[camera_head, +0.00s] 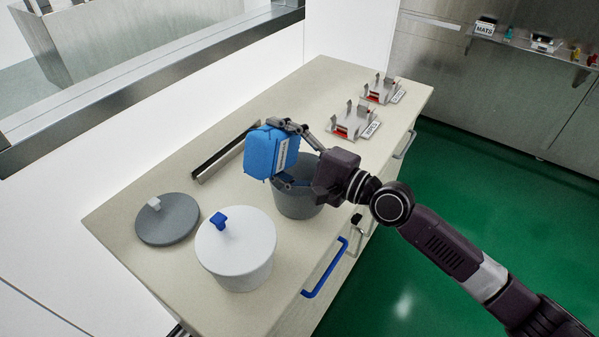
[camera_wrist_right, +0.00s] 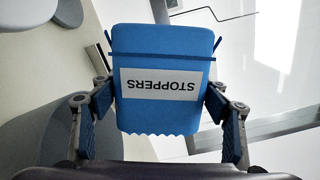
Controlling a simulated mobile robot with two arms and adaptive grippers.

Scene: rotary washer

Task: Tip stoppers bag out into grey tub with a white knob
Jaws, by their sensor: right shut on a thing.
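The blue stoppers bag (camera_head: 264,153) is held by my right gripper (camera_head: 290,155), above the rim of an open grey tub (camera_head: 297,203). In the right wrist view the bag (camera_wrist_right: 165,50) sits between both fingers, with its white STOPPERS label upside down and its jagged edge toward the gripper. The bag hides part of the tub's opening, and I cannot see what is inside the tub. A grey lid (camera_head: 167,222) with a white knob (camera_head: 154,203) lies flat on the counter, left of the tub. My left gripper is out of view.
A white tub (camera_head: 237,265) with its lid on and a blue knob (camera_head: 218,219) stands at front left of the grey tub. A dark metal strip (camera_head: 224,153) lies behind. Metal holders (camera_head: 352,122) stand farther back on the counter (camera_head: 120,215). Drawer handles (camera_head: 325,270) stick out in front.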

